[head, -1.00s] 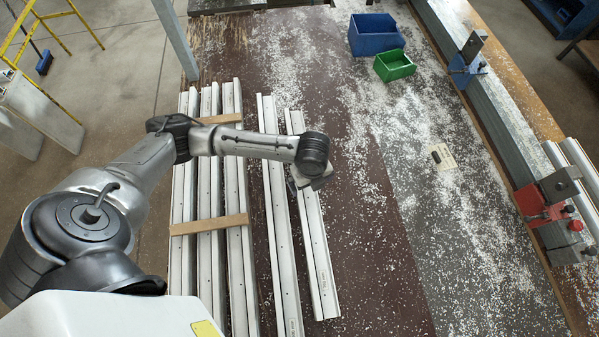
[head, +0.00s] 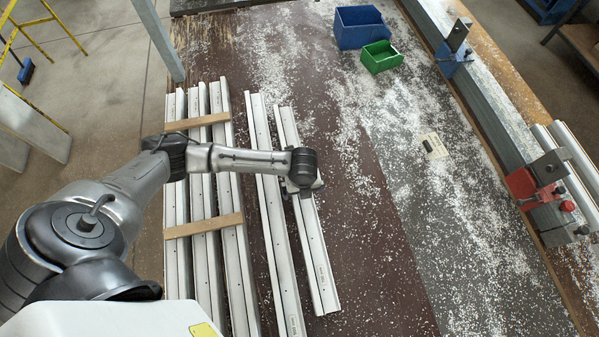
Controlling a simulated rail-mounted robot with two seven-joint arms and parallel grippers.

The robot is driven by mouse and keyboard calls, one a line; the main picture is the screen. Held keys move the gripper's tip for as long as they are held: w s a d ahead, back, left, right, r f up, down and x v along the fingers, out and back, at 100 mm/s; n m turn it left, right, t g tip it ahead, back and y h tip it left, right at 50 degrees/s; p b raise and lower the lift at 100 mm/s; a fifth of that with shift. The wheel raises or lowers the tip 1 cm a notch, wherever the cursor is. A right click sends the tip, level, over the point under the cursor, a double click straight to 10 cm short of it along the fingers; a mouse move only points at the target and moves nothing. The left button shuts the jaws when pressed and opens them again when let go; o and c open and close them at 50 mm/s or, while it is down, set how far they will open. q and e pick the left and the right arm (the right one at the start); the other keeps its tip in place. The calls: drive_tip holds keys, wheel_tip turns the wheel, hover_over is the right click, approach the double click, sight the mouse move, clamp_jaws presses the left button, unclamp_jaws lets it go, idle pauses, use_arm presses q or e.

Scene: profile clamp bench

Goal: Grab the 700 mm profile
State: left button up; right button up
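Two loose white profiles lie side by side on the brown bench top, right of the strapped stack. The right one (head: 316,262) is the shorter; I take it for the 700 mm profile, but its label is too small to read. The longer one (head: 280,250) lies left of it and runs out of the bottom of the picture. My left gripper (head: 304,190) is over the middle of the shorter profile, pointing down. The wrist hides its fingers, so I cannot tell if they touch or grip the profile. My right gripper is not in view.
A stack of long profiles (head: 205,275) with wooden battens (head: 203,226) lies to the left. A blue bin (head: 358,28) and a green bin (head: 381,57) stand at the back. A clamp rail with a red clamp (head: 524,188) runs along the right. White chips litter the bench between.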

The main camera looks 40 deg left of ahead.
use_arm(q)
drive_tip(key=shift+s+a+f, duration=0.1)
drive_tip(key=shift+f, duration=1.25)
drive_tip(key=shift+a+f, duration=0.1)
drive_tip(key=shift+f, duration=1.2)
drive_tip(key=shift+c, duration=0.4)
drive_tip(key=c, duration=1.3)
drive_tip(key=shift+r, duration=0.1)
drive_tip(key=shift+c, duration=0.6)
